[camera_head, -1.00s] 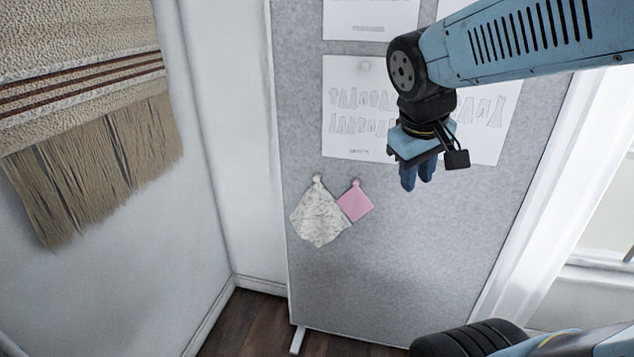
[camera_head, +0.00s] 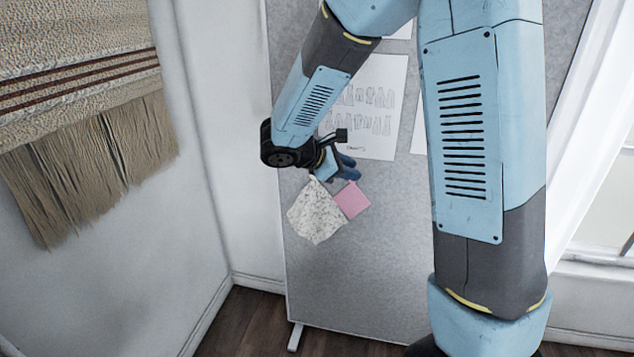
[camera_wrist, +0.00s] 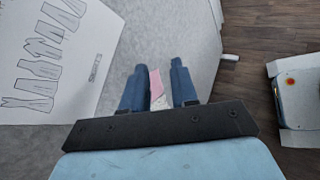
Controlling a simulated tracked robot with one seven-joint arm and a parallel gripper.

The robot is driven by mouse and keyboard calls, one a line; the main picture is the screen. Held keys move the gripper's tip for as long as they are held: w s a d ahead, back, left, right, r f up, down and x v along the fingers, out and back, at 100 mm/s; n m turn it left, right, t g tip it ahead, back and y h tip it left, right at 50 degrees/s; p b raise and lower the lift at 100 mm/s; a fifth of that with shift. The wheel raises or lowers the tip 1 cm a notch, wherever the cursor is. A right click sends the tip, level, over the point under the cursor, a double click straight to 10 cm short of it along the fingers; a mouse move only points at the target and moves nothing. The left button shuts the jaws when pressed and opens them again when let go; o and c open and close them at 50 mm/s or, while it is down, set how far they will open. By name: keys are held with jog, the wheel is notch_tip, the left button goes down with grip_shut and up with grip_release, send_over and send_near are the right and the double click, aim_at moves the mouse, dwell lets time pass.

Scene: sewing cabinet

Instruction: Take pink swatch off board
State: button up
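The pink swatch (camera_head: 351,201) hangs on the grey board (camera_head: 385,270), to the right of a pale patterned swatch (camera_head: 315,212). My gripper (camera_head: 346,168) is at the top of the pink swatch in the head view and hides its upper corner and pin. In the wrist view the two blue fingers (camera_wrist: 158,85) are apart, with a narrow strip of the pink swatch (camera_wrist: 155,83) showing between them. A bit of the patterned swatch (camera_wrist: 160,103) shows below that strip. I cannot tell whether a finger touches the cloth.
A paper sheet with drawn outlines (camera_head: 378,105) is on the board above the swatches. A fringed woven hanging (camera_head: 85,130) is on the left wall. A white curtain (camera_head: 590,150) and window are at the right. The board below the swatches is clear.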

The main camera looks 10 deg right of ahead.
aim_at(350, 181)
jog(key=w+a+f+n+t, duration=0.3)
jog(key=w+a+f+n, duration=0.2)
jog(key=w+a+f, duration=0.15)
jog(key=x, duration=1.3)
jog(key=shift+c, duration=0.3)
grip_shut()
jog(key=shift+s+a, duration=0.25)
jog(key=shift+s, duration=0.45)
jog(key=shift+s+a, duration=0.25)
jog(key=shift+s, duration=0.4)
jog(key=s+a, duration=0.3)
jog(key=s, duration=0.6)
jog(key=shift+s+a, duration=0.15)
jog(key=shift+a, duration=0.25)
dwell(0.4)
